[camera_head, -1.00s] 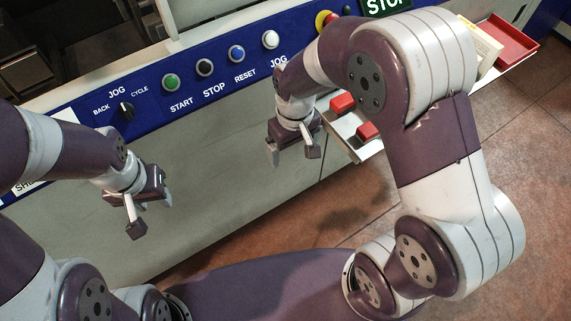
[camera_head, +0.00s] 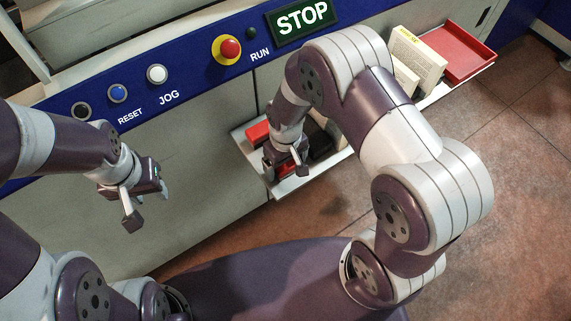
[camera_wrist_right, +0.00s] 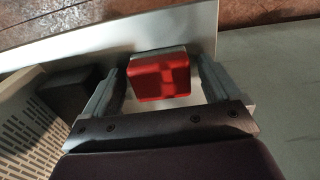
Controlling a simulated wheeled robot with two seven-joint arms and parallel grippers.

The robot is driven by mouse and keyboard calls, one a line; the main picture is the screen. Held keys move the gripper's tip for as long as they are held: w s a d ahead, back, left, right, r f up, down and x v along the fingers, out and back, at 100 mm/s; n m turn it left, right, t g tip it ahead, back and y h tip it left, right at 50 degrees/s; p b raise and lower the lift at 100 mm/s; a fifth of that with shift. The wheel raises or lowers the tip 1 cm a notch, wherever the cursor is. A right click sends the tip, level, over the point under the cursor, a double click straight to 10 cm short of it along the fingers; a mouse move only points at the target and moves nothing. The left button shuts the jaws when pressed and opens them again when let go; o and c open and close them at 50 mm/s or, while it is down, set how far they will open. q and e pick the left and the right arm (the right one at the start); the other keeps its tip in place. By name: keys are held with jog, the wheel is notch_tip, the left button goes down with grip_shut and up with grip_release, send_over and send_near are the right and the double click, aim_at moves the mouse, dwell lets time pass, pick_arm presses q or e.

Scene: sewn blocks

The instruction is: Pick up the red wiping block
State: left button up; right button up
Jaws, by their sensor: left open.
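A red block (camera_wrist_right: 160,77) with a greyish top edge lies between the two spread fingers of my right gripper (camera_wrist_right: 160,88) in the right wrist view. I cannot tell whether the fingers touch it. In the head view my right gripper (camera_head: 285,163) is over a pale shelf, and a red block (camera_head: 288,169) shows partly behind its fingers. A second red block (camera_head: 257,133) lies further back on the shelf. My left gripper (camera_head: 147,205) is open and empty in front of the machine panel.
The pale shelf (camera_head: 290,186) has a raised rim. A dark block (camera_wrist_right: 72,92) and a perforated beige piece (camera_wrist_right: 35,115) stand left in the wrist view. A red tray (camera_head: 468,50) and an upright book (camera_head: 417,57) are at upper right. A STOP sign (camera_head: 302,20) is above.

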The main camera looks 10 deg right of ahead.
jog(key=c, duration=0.9)
jog(key=shift+o, duration=0.2)
jog(key=shift+r, duration=0.6)
notch_tip(320, 180, up, 3)
jog(key=s+r, duration=0.2)
jog(key=s, duration=0.2)
jog(key=s+r+p, duration=0.1)
jog(key=s+r, duration=0.1)
jog(key=s, duration=0.1)
jog(key=s+r, duration=0.3)
jog(key=s, duration=0.1)
jog(key=shift+s+d+p, duration=0.3)
jog(key=shift+s+d, duration=0.05)
